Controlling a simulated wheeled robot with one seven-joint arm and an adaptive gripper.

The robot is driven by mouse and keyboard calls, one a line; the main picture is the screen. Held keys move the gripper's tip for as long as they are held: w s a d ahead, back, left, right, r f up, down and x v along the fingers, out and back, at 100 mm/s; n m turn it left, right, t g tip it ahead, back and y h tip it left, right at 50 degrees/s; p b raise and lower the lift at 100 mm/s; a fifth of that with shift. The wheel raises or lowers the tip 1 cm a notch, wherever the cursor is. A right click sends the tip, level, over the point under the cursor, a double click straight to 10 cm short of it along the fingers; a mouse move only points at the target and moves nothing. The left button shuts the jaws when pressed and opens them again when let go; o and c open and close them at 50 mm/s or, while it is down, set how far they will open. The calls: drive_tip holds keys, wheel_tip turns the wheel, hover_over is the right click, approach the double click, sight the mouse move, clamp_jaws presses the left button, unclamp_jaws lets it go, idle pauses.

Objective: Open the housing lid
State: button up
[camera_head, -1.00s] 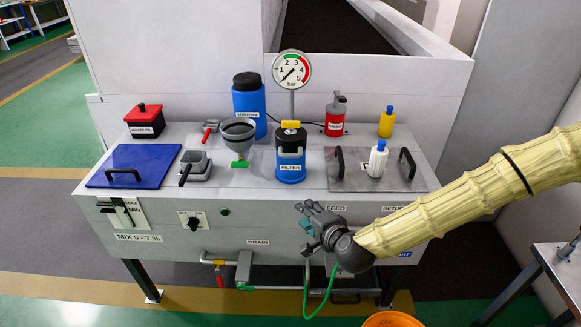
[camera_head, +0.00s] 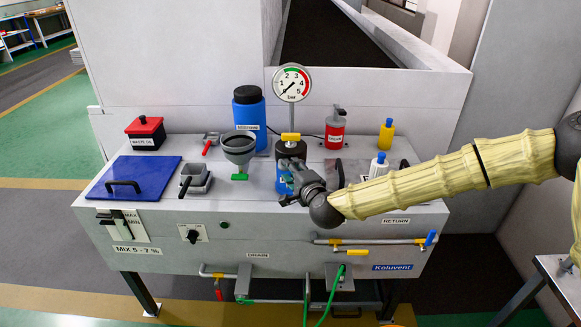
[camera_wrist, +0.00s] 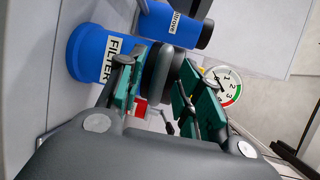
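The blue filter housing (camera_head: 282,181) stands on the tank top.
A pressure gauge (camera_head: 291,84) rises behind the housing. A blue canister (camera_head: 249,122) and a grey funnel (camera_head: 238,146) stand left of it; a red can (camera_head: 335,130) and a white bottle (camera_head: 378,166) stand right. A blue hatch (camera_head: 135,175) lies at far left.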

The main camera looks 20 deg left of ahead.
drive_tip(key=shift+x, duration=0.9)
clamp_jaws()
drive_tip(key=shift+r+p, duration=0.2)
drive_tip(key=shift+p, duration=0.3)
